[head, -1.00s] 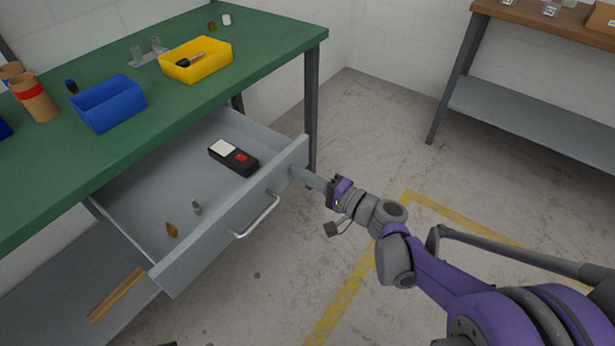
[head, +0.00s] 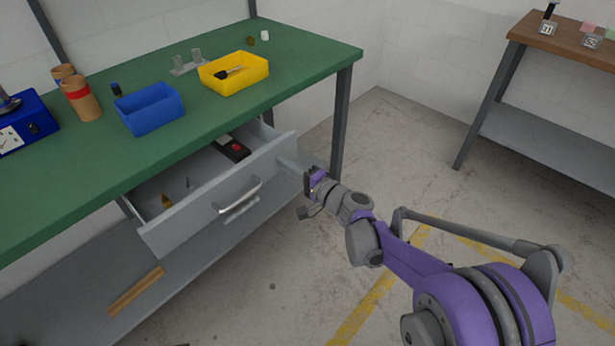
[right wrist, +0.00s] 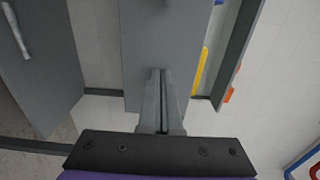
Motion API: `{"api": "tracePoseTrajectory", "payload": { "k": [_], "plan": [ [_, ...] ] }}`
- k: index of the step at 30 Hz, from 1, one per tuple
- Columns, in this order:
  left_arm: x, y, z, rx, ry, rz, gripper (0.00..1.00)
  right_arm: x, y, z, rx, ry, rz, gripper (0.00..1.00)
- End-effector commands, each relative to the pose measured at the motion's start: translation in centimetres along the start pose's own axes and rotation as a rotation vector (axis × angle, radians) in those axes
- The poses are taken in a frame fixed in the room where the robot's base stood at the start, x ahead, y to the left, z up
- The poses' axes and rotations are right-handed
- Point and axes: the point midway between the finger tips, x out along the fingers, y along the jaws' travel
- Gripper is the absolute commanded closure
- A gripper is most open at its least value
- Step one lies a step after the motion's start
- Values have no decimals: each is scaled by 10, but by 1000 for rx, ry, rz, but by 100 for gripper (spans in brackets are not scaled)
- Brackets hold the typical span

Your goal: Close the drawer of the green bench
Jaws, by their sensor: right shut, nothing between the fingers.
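The green bench (head: 215,120) has a grey drawer (head: 185,228) beneath its top, and the drawer is partly open. Its front carries a bar handle (head: 240,197). My right gripper (head: 288,164) is shut and empty, with its fingertips at the drawer front near the right end, right of the handle. In the right wrist view the shut fingers (right wrist: 158,100) point at the grey drawer front (right wrist: 145,40) and seem to touch it. A black device with a red button (head: 234,149) and small items lie in the drawer. My left gripper is not in view.
On the bench top stand a blue bin (head: 150,112), a yellow bin (head: 233,76) and cardboard tubes (head: 80,100). A bench leg (head: 341,125) rises right of the drawer. A lower shelf holds a wooden strip (head: 136,291). The floor in front is clear.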

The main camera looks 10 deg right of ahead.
Motion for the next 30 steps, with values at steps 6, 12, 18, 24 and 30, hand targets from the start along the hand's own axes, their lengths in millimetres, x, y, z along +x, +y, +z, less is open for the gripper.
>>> {"api": "tracePoseTrajectory", "payload": {
  "k": [6, 12, 18, 24, 30],
  "plan": [
    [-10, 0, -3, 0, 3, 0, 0, 60, -1, 1, 0, -3, 0, 100],
    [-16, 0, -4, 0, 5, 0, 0, 99, -1, 0, 0, -2, -1, 100],
    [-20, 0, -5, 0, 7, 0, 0, 124, 0, 0, -1, -1, 0, 100],
    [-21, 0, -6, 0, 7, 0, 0, 134, 0, 0, 0, 0, 0, 100],
    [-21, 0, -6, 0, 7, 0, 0, 136, -1, 0, 1, 1, 0, 100]
  ]
}}
